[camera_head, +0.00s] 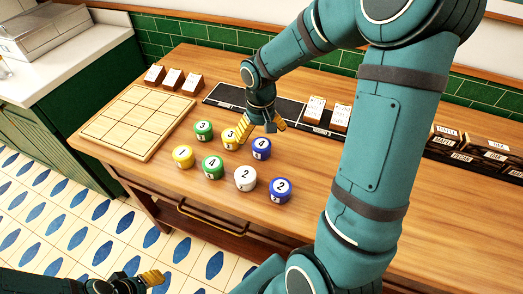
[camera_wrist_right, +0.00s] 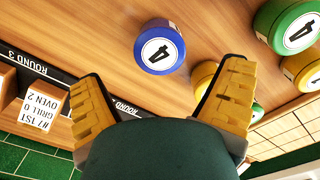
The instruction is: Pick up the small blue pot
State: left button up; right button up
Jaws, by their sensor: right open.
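Two blue pots with white numbered tops stand on the wooden counter. The blue pot marked 4 (camera_head: 261,151) looks a little smaller and farther back; the blue pot marked 2 (camera_head: 280,194) is nearer the front edge. My right gripper (camera_head: 262,127) is open and empty, just behind the blue 4 pot. In the right wrist view the blue 4 pot (camera_wrist_right: 160,60) is beyond the gap between the yellow fingers (camera_wrist_right: 160,92), not between them. My left gripper (camera_head: 148,279) is low at the lower left, over the floor; its opening is unclear.
Close by stand a yellow 3 pot (camera_head: 227,143), partly hidden by a right finger, green pots (camera_head: 203,136), a yellow 1 pot (camera_head: 183,162) and a white pot (camera_head: 245,185). A gridded wooden board (camera_head: 130,122) lies left. Card holders (camera_head: 314,110) stand on the dark strip behind.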

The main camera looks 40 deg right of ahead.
aim_at(261, 143)
jog(key=f+b, duration=0.1)
jog(key=f, duration=0.5)
jog(key=shift+s+a+f+b, duration=0.1)
jog(key=shift+s+f+b, duration=0.1)
jog(key=shift+b, duration=0.15)
jog(key=shift+r, duration=0.1)
jog(key=c, duration=1.3)
